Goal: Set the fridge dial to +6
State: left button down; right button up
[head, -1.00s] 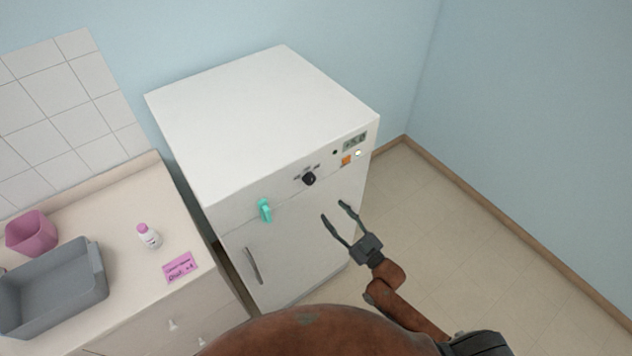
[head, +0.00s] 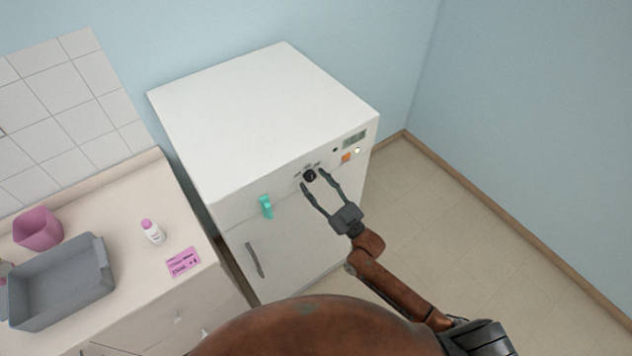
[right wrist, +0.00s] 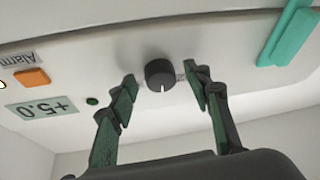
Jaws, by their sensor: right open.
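The white fridge (head: 270,125) stands against the wall. Its black round dial (head: 309,175) is on the upper front panel; it also shows in the right wrist view (right wrist: 160,74) with a white pointer mark. A display (right wrist: 42,107) reads +5.0 and appears upside down in the right wrist view. My right gripper (head: 313,178) is open, with its fingertips on either side of the dial; in the right wrist view the fingers (right wrist: 160,85) show gaps to the dial. I cannot tell how close the tips are to the panel. My left gripper is not in view.
A teal latch (head: 265,206) and a grey handle (head: 254,260) are on the fridge front. An orange alarm button (head: 346,157) is right of the dial. The counter at left holds a pink note (head: 184,262), a small bottle (head: 152,231), a grey tray (head: 62,282) and a pink container (head: 38,229).

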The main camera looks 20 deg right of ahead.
jog(key=shift+c, duration=0.3)
jog(key=c, duration=1.1)
jog(key=shift+m, duration=0.5)
jog(key=m+h, duration=0.1)
jog(key=m, duration=0.1)
jog(key=m+t+h+p, duration=0.1)
jog(key=m, duration=0.1)
jog(key=shift+s+a+r+h+p, duration=0.1)
jog(key=shift+a+h+p, duration=0.05)
jog(key=shift+h+p, duration=0.15)
jog(key=m+t+h+p, duration=0.1)
jog(key=m+h, duration=0.1)
jog(key=m, duration=0.2)
jog(key=shift+a+r+p, duration=0.1)
jog(key=shift+a+p, duration=0.05)
jog(key=shift+p, duration=0.15)
jog(key=m+h+p, duration=0.1)
jog(key=m, duration=0.1)
jog(key=m+h+p, duration=0.1)
jog(key=m+h, duration=0.1)
jog(key=m, duration=0.1)
jog(key=shift+a+r+p, duration=0.1)
jog(key=shift+a+p, duration=0.05)
jog(key=shift+p, duration=0.15)
jog(key=shift+s+a+m+h+p, duration=0.1)
jog(key=shift+m+h+p, duration=0.8)
jog(key=shift+m, duration=0.9)
